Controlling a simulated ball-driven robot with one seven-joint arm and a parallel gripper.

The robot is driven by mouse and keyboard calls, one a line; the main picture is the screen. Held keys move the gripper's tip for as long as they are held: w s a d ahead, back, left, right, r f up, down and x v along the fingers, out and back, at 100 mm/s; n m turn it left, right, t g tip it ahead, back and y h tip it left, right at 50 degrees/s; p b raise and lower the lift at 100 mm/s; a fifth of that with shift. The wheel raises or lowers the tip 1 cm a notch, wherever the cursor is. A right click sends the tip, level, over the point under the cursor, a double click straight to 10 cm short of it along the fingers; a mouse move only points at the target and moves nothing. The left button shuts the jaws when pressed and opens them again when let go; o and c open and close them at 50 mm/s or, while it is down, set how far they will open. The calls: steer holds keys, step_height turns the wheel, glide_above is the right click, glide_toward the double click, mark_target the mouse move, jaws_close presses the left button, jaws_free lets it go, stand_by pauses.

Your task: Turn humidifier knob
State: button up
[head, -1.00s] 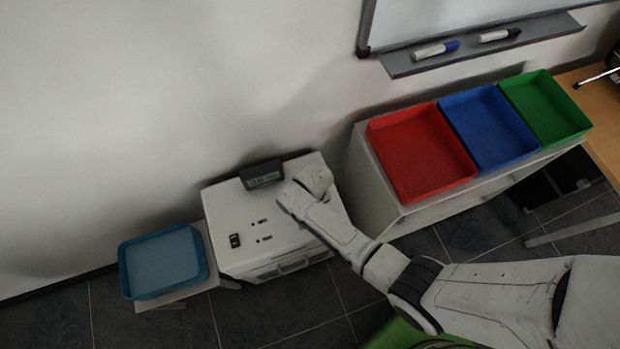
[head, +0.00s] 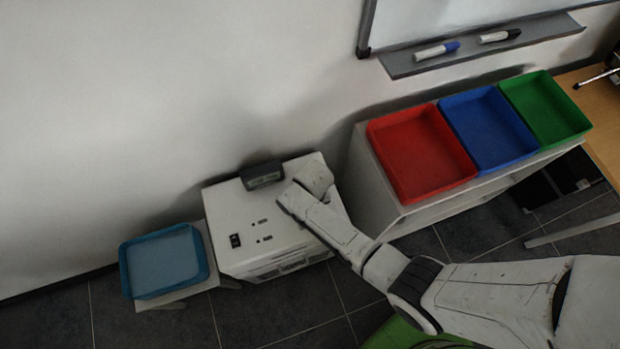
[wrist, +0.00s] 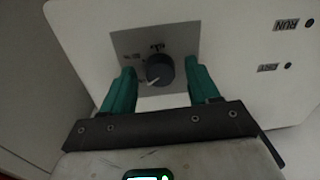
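The humidifier is a white box (head: 228,207) standing on the floor against the wall. It has a small dark display (head: 262,175) at its back edge and a black switch on top. Its knob (wrist: 160,69) is dark and round with a pale pointer line, on a grey patch, and shows in the wrist view. My gripper (wrist: 161,76) has two green fingers, one on each side of the knob, with a gap visible on both sides. The pointer aims down and left. In the head view, my arm covers the knob and the fingers.
Red (head: 420,155), blue (head: 490,125) and green (head: 545,108) trays sit on a white shelf right of the humidifier. A teal tray (head: 163,263) on a small stand is to its left. A whiteboard ledge (head: 480,45) with two markers is above.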

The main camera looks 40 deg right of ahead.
steer(key=shift+r, duration=0.1)
step_height(320, 180, up, 11)
steer(key=p, duration=0.1)
steer(key=shift+d+f, duration=0.2)
steer(key=shift+d, duration=0.05)
stand_by(0.3)
steer(key=shift+s, duration=0.1)
stand_by(0.3)
